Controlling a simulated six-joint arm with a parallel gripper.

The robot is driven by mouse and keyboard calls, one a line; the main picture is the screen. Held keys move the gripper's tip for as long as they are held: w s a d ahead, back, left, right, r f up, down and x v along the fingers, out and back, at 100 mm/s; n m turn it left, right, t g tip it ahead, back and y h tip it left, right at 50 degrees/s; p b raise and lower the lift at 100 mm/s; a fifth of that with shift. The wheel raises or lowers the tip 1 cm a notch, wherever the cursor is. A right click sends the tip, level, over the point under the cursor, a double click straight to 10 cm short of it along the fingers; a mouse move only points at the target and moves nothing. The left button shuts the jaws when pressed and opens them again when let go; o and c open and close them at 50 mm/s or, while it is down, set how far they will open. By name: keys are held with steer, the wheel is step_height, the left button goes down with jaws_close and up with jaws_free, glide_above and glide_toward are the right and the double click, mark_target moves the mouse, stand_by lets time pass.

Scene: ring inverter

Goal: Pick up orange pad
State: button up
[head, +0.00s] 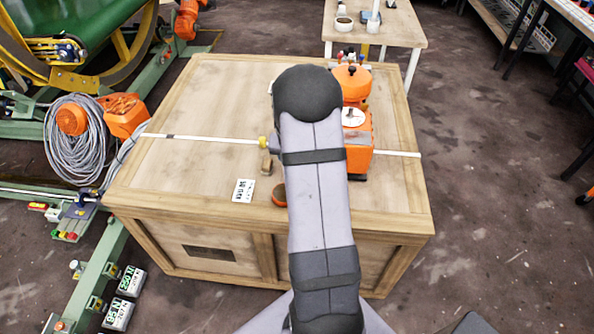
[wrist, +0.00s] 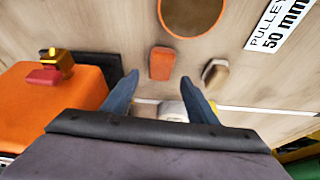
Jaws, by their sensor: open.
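The orange pad (wrist: 161,63) is a small rounded block lying on the wooden crate top in the wrist view. It lies just beyond my gripper (wrist: 158,84), roughly in line with the gap between the two blue fingertips. My gripper is open, and no pad is between its fingers. I cannot tell how high the fingertips are above the crate top. In the head view my arm hides the fingers, and I cannot make out the pad there.
An orange machine (wrist: 55,115) stands close to the left finger. A brown-and-pale block (wrist: 214,73), a round orange-rimmed disc (wrist: 192,12) and a pulley label (wrist: 281,24) lie near the pad. A white strap (head: 205,138) crosses the crate top (head: 200,95), whose left part is mostly clear.

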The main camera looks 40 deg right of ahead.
steer(key=shift+x, duration=1.3)
steer(key=shift+a, duration=0.1)
steer(key=c, duration=1.1)
steer(key=shift+r, duration=0.15)
step_height(320, 180, up, 18)
steer(key=shift+f, duration=0.1)
